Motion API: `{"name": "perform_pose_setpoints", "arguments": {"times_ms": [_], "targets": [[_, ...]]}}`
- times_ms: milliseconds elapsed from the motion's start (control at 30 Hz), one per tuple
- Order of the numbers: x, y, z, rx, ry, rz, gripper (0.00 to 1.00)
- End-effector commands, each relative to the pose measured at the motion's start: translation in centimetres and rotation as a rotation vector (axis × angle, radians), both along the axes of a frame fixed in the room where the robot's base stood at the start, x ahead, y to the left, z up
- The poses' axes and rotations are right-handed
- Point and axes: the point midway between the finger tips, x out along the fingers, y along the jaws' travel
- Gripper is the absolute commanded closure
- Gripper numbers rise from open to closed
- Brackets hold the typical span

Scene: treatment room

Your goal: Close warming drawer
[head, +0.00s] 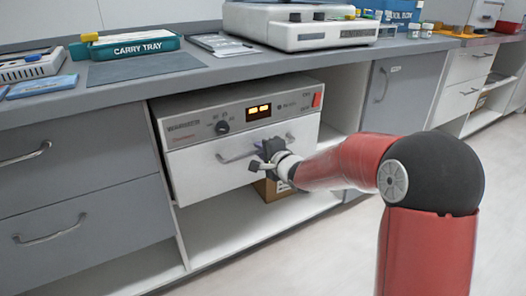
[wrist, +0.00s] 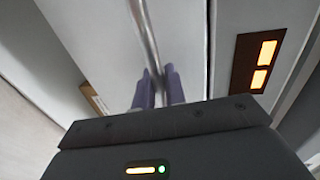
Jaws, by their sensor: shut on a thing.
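The warming drawer (head: 212,168) is a white-fronted unit under the counter, with a control panel (head: 190,127) above its front. A silver bar handle (head: 238,155) runs across the drawer front. My gripper (head: 264,164) is at the right part of this handle. In the wrist view the handle (wrist: 147,38) passes between the two purple fingers of my gripper (wrist: 158,88), which are shut on it. The drawer front looks near the panel above; I cannot tell how far it stands out.
A cardboard box (head: 272,190) sits on the open shelf (head: 215,240) below the unit. Grey drawers (head: 85,225) stand to the left and a grey cupboard door (head: 385,95) to the right. The counter above holds a carry tray (head: 135,46) and a white device (head: 300,28). The floor in front is clear.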

Motion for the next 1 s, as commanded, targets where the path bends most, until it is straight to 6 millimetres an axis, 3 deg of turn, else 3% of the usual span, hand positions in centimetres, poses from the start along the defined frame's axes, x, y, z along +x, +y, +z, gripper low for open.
{"name": "perform_pose_setpoints", "arguments": {"times_ms": [33,167,467,800,1000], "targets": [[0.2,0.1,0.3,0.004,-0.007,0.0,0.86],[0.1,0.1,0.3,0.004,-0.006,0.001,0.69],[-0.2,-0.2,0.4,0.004,-0.007,0.0,0.69],[-4.5,-3.1,1.4,0.001,-0.004,-0.002,0.69],[-6.1,-4.1,1.6,0.002,-0.002,0.0,0.69]]}}
